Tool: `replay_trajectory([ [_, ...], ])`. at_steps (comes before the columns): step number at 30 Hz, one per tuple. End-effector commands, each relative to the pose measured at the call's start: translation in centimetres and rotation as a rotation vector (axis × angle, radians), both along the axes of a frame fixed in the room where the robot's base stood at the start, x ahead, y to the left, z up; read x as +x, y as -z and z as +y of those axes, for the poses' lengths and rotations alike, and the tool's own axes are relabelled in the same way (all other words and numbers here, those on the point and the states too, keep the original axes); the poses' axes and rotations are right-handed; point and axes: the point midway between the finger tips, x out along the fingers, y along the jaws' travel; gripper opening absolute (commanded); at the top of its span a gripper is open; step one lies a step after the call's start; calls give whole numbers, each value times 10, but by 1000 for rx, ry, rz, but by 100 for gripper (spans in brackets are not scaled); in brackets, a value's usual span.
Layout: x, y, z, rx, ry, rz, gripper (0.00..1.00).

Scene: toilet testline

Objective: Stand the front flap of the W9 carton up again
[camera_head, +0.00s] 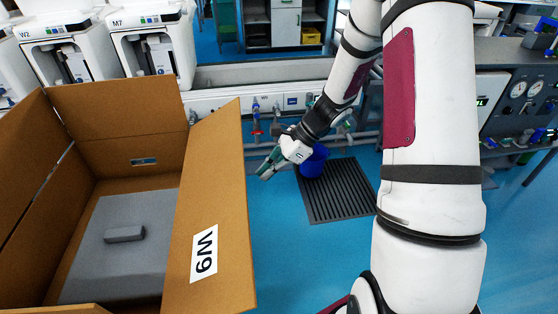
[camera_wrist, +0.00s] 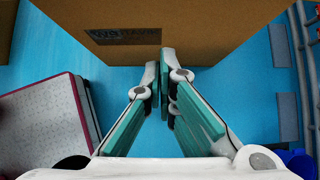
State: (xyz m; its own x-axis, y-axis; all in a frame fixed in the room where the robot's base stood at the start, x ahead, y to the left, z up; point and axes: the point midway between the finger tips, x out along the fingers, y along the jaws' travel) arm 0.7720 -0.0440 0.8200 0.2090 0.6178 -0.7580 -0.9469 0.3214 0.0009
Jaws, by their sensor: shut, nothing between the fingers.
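The open W9 carton (camera_head: 60,190) stands at the left in the head view, with a grey block of packing inside. The brown flap with the white W9 label (camera_head: 225,190) rises along its right side and leans outward. The back and left flaps also stand up; only a sliver of the near edge shows. My gripper (camera_head: 266,170) is just right of the labelled flap, shut and empty. In the wrist view my gripper (camera_wrist: 164,90) has its teal fingers together, pointing at a brown carton face (camera_wrist: 230,20) with a dark printed mark. I cannot tell whether they touch it.
A blue bucket (camera_head: 313,162) stands on a dark slatted mat (camera_head: 345,200) right of my gripper. White machines (camera_head: 150,45) stand behind the carton, and a bench with pipes and valves (camera_head: 270,110) runs across the back. Blue floor (camera_head: 300,260) is clear in front of the mat.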

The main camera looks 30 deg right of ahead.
Motion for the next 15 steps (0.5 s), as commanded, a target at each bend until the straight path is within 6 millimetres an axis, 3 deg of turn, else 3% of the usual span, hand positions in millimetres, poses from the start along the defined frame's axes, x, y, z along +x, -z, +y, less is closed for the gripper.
replay_trajectory([
  [1, 1, 8, 7, 3, -3, 3, 0],
  [6, 6, -18, 17, -2, -3, -3, 0],
  [15, 8, -30, 24, 0, -2, -1, 0],
])
